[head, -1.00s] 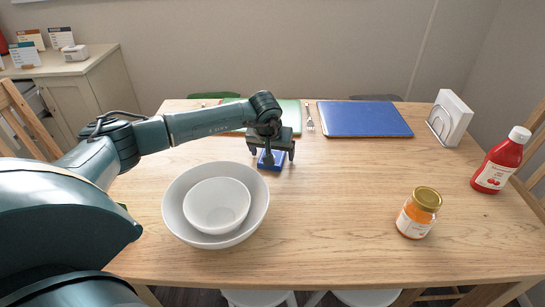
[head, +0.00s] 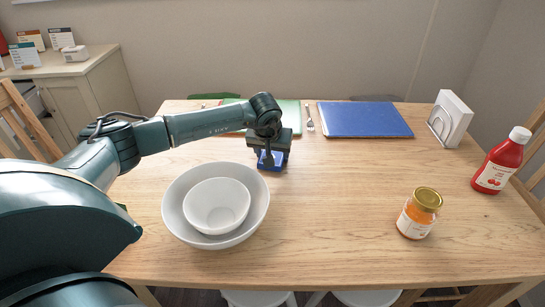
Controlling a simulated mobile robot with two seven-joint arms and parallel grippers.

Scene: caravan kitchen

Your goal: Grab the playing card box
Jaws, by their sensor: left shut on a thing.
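The playing card box (head: 277,167) is a small blue box lying on the wooden table, behind the white bowls. My left gripper (head: 270,159) reaches down over it from above and is shut on it. The gripper and wrist hide much of the box, and only its blue front part shows. The box appears to be at table height. My right gripper is not in the picture.
Nested white bowls (head: 256,209) stand just in front of the box. A blue placemat (head: 365,119), a fork (head: 309,125) and a green placemat (head: 289,106) lie behind. A jar (head: 418,213), a ketchup bottle (head: 501,160) and a napkin holder (head: 449,118) stand right. The table's middle is clear.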

